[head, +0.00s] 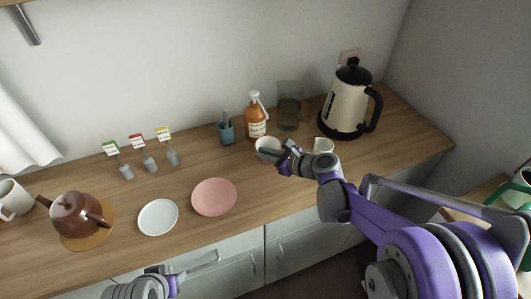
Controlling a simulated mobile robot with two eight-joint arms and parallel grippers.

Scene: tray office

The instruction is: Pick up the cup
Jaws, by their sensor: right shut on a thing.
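A white cup (267,146) stands on the wooden counter in front of the orange bottle. My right gripper (272,152) reaches in from the right and is shut on this cup; its fingers hide part of the cup's right side. I cannot tell whether the cup's base touches the counter. A second pale cup (323,146) stands just right of it, partly behind my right wrist. My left gripper (193,269) is low in front of the counter, away from any cup; its opening is unclear.
A kettle (345,104), a glass (289,104), an orange pump bottle (256,121) and a blue holder (226,131) stand behind. Pink plate (214,197), white plate (158,217), brown teapot (76,214) and white mug (13,199) are left. Several labelled small jars (150,164) stand near the wall.

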